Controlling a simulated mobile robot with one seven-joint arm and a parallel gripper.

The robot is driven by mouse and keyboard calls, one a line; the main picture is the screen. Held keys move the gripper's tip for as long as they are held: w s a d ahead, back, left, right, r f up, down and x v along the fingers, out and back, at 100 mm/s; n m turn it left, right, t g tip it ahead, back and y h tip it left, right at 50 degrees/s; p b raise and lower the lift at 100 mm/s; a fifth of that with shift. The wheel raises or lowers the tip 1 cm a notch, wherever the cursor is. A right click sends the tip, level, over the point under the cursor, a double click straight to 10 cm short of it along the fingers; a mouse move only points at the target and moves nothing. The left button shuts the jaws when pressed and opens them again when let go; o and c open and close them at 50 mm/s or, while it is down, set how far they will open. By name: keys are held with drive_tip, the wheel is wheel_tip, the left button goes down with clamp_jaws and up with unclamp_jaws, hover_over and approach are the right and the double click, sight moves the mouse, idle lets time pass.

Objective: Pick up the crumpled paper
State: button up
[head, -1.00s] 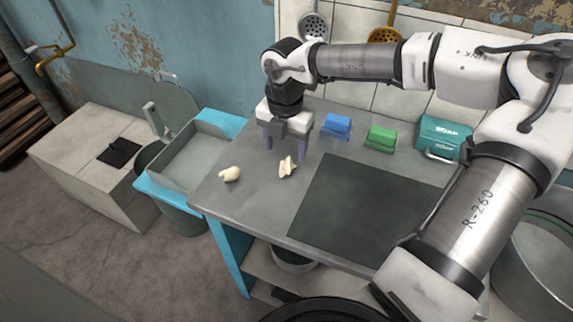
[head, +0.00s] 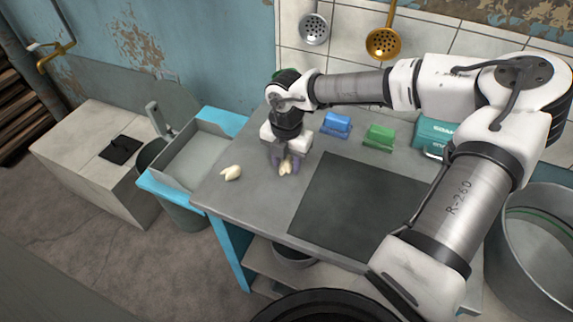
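Two small cream-coloured crumpled pieces lie on the grey counter (head: 257,198). One crumpled piece (head: 231,173) lies at the left, apart from my gripper. The other crumpled piece (head: 286,168) is at my gripper (head: 285,169), between its two purple fingers. The fingers are lowered to the counter around this piece and partly hide it. The frames are too small to tell whether the fingers press on it or still stand apart from it.
A blue sponge-like block (head: 336,124), a green block (head: 379,136) and a teal soap box (head: 431,136) stand behind and to the right. A dark mat (head: 350,205) covers the counter's middle. A grey sink (head: 190,160) is at the left.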

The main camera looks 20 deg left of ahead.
drive_tip(key=c, duration=0.4)
drive_tip(key=shift+r, duration=0.1)
